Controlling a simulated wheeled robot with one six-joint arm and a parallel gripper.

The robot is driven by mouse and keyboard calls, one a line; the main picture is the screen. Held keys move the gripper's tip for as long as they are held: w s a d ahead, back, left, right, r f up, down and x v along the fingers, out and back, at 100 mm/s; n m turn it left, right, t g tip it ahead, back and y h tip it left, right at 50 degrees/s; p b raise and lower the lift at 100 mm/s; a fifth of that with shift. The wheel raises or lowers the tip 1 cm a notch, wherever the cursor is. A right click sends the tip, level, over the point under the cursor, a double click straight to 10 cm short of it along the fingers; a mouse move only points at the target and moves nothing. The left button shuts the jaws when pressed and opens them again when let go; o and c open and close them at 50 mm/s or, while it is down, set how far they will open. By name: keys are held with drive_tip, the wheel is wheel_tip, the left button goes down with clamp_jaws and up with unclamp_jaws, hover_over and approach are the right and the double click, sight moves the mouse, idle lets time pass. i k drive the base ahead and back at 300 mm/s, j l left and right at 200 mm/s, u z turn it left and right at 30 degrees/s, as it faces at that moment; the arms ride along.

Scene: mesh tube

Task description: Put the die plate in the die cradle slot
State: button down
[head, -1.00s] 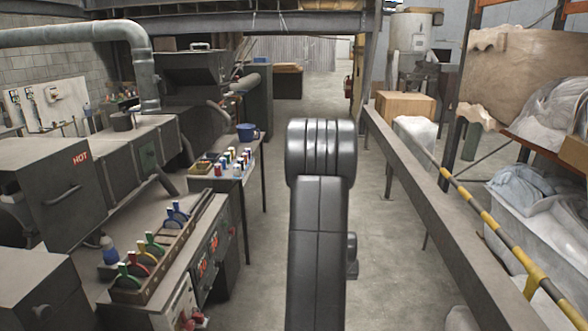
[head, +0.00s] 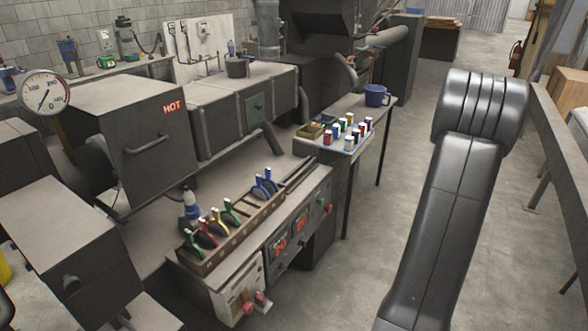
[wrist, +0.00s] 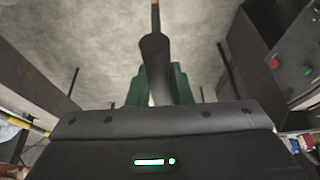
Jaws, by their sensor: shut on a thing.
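In the wrist view my gripper (wrist: 156,92) is shut on a dark, narrow piece (wrist: 156,62) with a brown tip, seen nearly edge-on between two green parts. I take it for the die plate, but its face is hidden. In the head view only my grey arm shows, and my gripper is out of sight. A long rack (head: 232,235) on the left bench holds several pieces with red, yellow, green and blue handles. A gap shows between the green and blue handles. I cannot tell whether this rack is the die cradle.
A dark box marked HOT (head: 135,125) and a round gauge (head: 46,92) stand at left. A long beam (head: 560,130) runs along the right. The floor between (head: 340,270) is clear.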

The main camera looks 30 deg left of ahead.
sight(299, 175)
drive_tip(key=i+l+u, duration=0.2)
drive_tip(key=i+u, duration=0.25)
drive_tip(key=i+l+u, duration=0.45)
drive_tip(key=i+j, duration=0.05)
drive_tip(key=j, duration=0.05)
